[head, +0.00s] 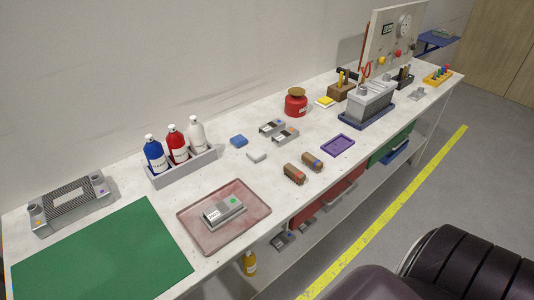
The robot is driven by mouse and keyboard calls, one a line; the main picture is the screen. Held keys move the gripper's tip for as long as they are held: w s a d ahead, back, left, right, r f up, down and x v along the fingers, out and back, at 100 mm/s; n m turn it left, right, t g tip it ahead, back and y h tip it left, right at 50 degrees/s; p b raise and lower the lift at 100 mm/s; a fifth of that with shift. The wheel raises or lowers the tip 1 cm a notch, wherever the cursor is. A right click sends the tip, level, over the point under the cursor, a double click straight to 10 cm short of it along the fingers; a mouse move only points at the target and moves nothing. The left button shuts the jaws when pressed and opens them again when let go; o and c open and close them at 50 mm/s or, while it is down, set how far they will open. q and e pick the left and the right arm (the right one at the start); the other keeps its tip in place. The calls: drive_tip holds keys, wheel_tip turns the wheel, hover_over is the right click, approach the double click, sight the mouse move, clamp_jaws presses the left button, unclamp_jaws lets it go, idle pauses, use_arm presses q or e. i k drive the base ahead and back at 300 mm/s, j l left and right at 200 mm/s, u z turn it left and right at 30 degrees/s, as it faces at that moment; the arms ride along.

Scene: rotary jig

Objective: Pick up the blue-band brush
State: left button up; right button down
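Two brown block-shaped brushes lie near the front edge of the bench, a little right of the middle of the head view. The right one, with a bluish band, looks like the blue-band brush (312,162). The other brush (294,174) lies just to its left and nearer the front edge, with a reddish band. A small gap seems to separate them. Neither of my grippers is in view.
A purple tray (338,145) lies right of the brushes. A pinkish tray (198,238) holding a grey device is to the left. A bottle rack (184,172), red jar (296,104) and grey machine (370,101) stand further back. Bench surface (262,186) left of the brushes is clear.

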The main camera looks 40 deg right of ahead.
sight(313, 162)
drive_tip(key=l+z, duration=0.1)
drive_tip(key=z, duration=0.35)
drive_tip(key=l+z, duration=0.15)
drive_tip(key=z, duration=0.3)
drive_tip(key=l+z, duration=0.1)
drive_tip(key=z, duration=0.4)
